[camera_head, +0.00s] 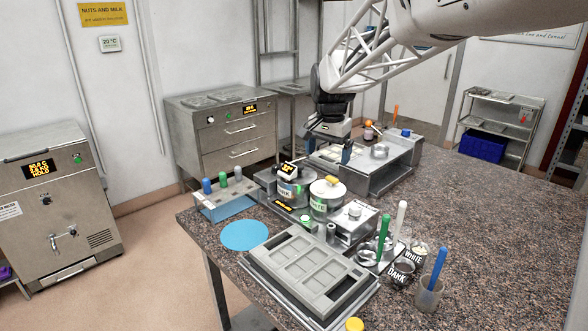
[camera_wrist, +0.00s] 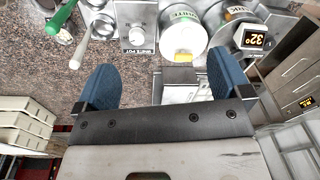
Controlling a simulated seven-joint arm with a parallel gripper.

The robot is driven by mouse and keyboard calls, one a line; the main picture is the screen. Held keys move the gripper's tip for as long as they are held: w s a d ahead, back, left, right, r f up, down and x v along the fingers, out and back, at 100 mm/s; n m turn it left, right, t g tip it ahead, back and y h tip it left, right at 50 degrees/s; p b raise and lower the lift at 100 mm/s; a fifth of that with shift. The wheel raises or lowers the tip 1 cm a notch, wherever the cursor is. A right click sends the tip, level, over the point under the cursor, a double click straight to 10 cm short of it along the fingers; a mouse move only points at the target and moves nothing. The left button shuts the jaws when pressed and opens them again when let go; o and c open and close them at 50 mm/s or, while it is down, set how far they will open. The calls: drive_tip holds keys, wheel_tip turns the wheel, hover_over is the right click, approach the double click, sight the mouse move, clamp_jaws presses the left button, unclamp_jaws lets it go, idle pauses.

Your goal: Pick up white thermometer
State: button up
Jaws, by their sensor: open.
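A white upright stick-like handle (camera_head: 401,218) stands beside a green one (camera_head: 384,236) on the right of the worktop in the head view. A white-handled tool also shows at the upper left of the wrist view (camera_wrist: 62,37). A rack (camera_head: 222,207) at the left holds a smaller white-topped item (camera_head: 238,174) beside green and blue ones. I cannot tell which white item is the thermometer. My gripper (camera_wrist: 163,82) is open, with blue fingers wide apart and nothing held. In the head view it hangs over the back of the worktop, away from both white items.
White and dark pots (camera_head: 325,197) stand mid-worktop, with a grey mould tray (camera_head: 306,262) in front. A blue-handled tool stands in a cup (camera_head: 429,295) at the right. A metal machine (camera_head: 385,172) is near my gripper. The worktop's right side (camera_head: 490,220) is clear.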

drive_tip(key=w+a+f+m, duration=0.1)
drive_tip(key=w+a+f, duration=0.15)
drive_tip(key=w, duration=0.25)
drive_tip(key=w+a+f, duration=0.1)
drive_tip(key=w+a, duration=0.2)
drive_tip(key=w, duration=0.2)
drive_tip(key=m+g, duration=0.1)
drive_tip(key=m, duration=0.1)
hover_over(288, 168)
wheel_tip(288, 168, down, 5)
drive_tip(key=shift+r, duration=0.2)
drive_tip(key=shift+f, duration=1.3)
drive_tip(key=shift+f, duration=2.6)
